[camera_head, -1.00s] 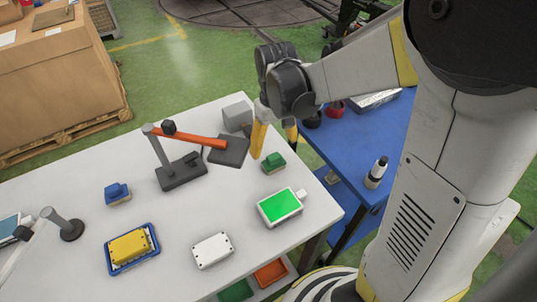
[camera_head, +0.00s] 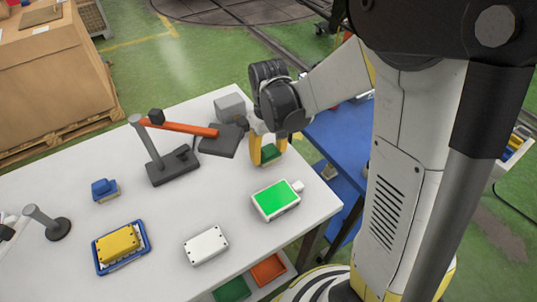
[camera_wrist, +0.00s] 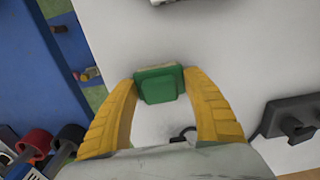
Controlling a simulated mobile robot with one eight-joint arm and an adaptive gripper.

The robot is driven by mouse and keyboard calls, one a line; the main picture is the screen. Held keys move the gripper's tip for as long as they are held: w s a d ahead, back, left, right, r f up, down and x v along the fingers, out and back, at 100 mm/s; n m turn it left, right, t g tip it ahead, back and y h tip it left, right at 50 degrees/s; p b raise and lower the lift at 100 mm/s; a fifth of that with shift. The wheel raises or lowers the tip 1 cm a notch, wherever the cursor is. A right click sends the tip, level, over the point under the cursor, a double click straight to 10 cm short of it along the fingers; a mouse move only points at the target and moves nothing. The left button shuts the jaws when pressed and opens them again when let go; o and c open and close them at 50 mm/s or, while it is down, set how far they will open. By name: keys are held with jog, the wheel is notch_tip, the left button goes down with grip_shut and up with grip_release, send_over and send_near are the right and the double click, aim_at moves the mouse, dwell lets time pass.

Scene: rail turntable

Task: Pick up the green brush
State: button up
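The green brush (camera_wrist: 158,84) is a small block with a raised grip on top, lying on the white table (camera_head: 170,215) near its right edge. My gripper (camera_wrist: 160,76) is open, with its yellow fingers on either side of the brush. The fingertips are close to the brush's two sides; I cannot tell whether they touch. In the head view, my gripper (camera_head: 267,160) is down at the table and partly hides the green brush (camera_head: 272,153).
A green-screened device (camera_head: 275,200) lies in front of the brush. A stand with an orange arm (camera_head: 185,128) and a grey box (camera_head: 229,106) are to the left. A blue table (camera_head: 340,135) is beyond.

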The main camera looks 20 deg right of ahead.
aim_at(271, 149)
jog(key=c, duration=0.3)
jog(key=shift+c, duration=0.2)
jog(key=shift+r+p, duration=0.3)
jog(key=shift+r, duration=0.25)
jog(key=r, duration=0.1)
jog(key=r+p, duration=0.2)
jog(key=r, duration=0.1)
jog(key=shift+s+d, duration=0.25)
jog(key=shift+s, duration=0.15)
jog(key=s+d+r+p, duration=0.4)
jog(key=s+d+r, duration=0.1)
jog(key=s, duration=0.4)
jog(key=shift+s+r, duration=0.2)
jog(key=shift+r, duration=0.25)
jog(key=shift+o, duration=0.7)
